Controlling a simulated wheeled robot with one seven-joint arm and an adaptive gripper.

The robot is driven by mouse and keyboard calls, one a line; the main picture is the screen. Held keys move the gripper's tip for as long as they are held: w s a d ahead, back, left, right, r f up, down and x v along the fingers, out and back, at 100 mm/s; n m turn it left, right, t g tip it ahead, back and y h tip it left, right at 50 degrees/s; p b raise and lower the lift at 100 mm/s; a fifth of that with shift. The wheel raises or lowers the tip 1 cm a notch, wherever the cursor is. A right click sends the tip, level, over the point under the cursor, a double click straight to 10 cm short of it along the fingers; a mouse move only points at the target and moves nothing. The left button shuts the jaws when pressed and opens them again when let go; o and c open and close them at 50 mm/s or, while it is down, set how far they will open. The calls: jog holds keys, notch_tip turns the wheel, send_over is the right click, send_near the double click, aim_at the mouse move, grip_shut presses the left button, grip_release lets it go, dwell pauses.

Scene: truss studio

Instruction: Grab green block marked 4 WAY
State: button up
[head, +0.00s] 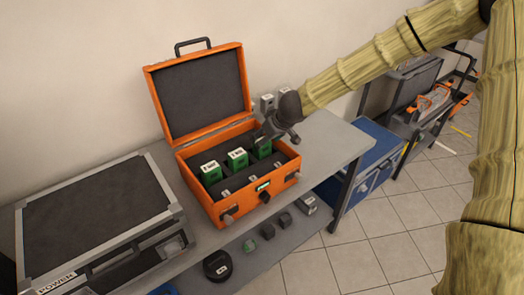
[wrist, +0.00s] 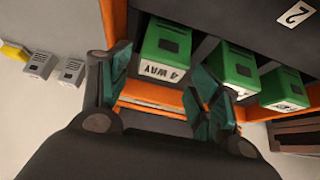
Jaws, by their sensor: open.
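The green block marked 4 WAY (wrist: 168,40) stands in an open orange case, its white label readable in the wrist view. In the head view it is the rightmost green block (head: 262,150) of the row, partly hidden by my gripper (head: 264,135). My gripper (wrist: 160,88) is open, with nothing held. In the wrist view its two fingers appear to either side of the labelled end of the block. I cannot tell whether a finger touches it.
Two more green blocks (head: 211,172) (head: 238,160) stand beside it in the orange case (head: 250,203), whose raised lid (head: 200,92) is behind. Two grey blocks (head: 267,103) (head: 284,90) sit behind the case. A black case (head: 95,215) lies left; the grey tabletop (head: 335,145) is clear at right.

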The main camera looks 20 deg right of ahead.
jog(key=shift+x, duration=1.85)
jog(key=shift+a, duration=0.1)
jog(key=c, duration=1)
jog(key=shift+r, duration=0.1)
